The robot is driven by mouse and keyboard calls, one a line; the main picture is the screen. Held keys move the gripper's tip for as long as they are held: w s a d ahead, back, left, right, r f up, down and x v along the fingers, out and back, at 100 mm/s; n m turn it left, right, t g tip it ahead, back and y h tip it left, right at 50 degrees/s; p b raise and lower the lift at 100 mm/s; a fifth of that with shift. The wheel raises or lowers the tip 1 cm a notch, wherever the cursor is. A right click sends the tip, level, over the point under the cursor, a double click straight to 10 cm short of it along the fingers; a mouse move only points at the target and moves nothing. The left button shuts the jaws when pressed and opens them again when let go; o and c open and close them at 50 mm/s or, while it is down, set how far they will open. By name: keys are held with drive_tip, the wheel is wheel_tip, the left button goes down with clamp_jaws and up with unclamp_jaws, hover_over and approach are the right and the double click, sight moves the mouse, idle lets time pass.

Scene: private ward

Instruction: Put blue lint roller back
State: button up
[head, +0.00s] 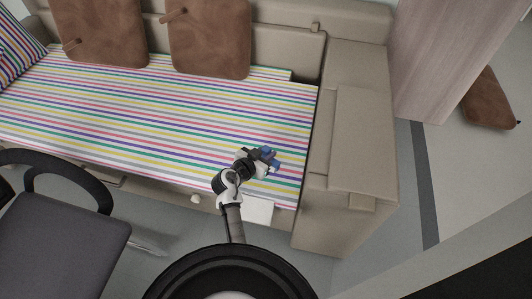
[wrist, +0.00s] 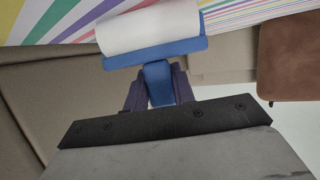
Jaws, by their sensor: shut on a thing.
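The blue lint roller (wrist: 158,82) has a blue handle and frame and a white roll. In the wrist view its handle sits between the dark fingers of my gripper (wrist: 158,94), and its roll points away from my wrist. In the head view my gripper (head: 258,161) is over the right front part of the striped sofa seat (head: 170,118), with blue bits of the roller (head: 270,154) showing at its tip. My gripper is shut on the handle. I cannot tell whether the roller touches the seat.
A beige sofa arm (head: 362,140) stands right of the seat. Brown cushions (head: 208,38) lean on the backrest. A dark chair (head: 60,240) stands at the lower left. A pale flat piece (head: 259,209) shows by the seat's front edge. The seat's middle is clear.

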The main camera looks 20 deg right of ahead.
drive_tip(key=shift+f, duration=0.15)
drive_tip(key=o, duration=1)
